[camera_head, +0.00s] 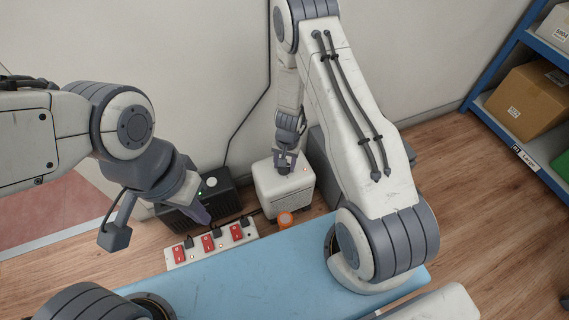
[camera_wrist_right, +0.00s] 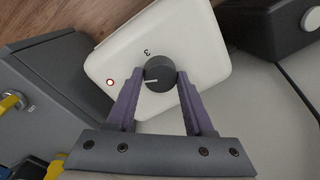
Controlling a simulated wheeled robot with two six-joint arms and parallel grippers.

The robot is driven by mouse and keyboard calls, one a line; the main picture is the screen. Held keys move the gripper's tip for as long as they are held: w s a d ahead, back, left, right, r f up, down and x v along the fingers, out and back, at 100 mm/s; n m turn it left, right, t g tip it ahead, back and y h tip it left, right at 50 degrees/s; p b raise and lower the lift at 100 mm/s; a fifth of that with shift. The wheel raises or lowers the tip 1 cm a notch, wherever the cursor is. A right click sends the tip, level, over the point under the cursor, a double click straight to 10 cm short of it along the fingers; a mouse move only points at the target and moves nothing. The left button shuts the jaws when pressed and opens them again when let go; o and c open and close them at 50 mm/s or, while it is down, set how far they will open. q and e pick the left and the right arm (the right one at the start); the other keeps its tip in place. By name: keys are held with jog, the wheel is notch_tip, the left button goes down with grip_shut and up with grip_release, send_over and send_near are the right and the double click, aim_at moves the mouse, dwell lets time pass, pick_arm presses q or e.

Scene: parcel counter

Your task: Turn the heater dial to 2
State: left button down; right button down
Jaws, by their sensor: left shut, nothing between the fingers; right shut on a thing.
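The heater (camera_head: 285,192) is a white box on the floor side of the blue surface, with a small lit orange-red lamp. Its dark round dial (camera_wrist_right: 158,84) shows in the right wrist view, with a white pointer line toward the picture's left. A "3" is printed beside the dial; other numbers are hidden or not readable. My right gripper (camera_wrist_right: 160,74) is shut on the dial, one finger on each side; in the head view it is above the heater's top (camera_head: 284,168). My left gripper (camera_head: 202,214) is shut and empty, in front of the black box.
A black box (camera_head: 222,199) with a green light and a pale button stands left of the heater. A grey case (camera_wrist_right: 40,90) with yellow parts is beside the heater.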

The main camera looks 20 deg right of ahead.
jog(key=shift+s, duration=0.1)
jog(key=shift+c, duration=1.4)
grip_release()
jog(key=shift+r, duration=0.1)
notch_tip(320, 180, up, 10)
jog(key=p, duration=0.7)
jog(key=shift+s+d+r, duration=0.15)
jog(key=shift+d, duration=0.15)
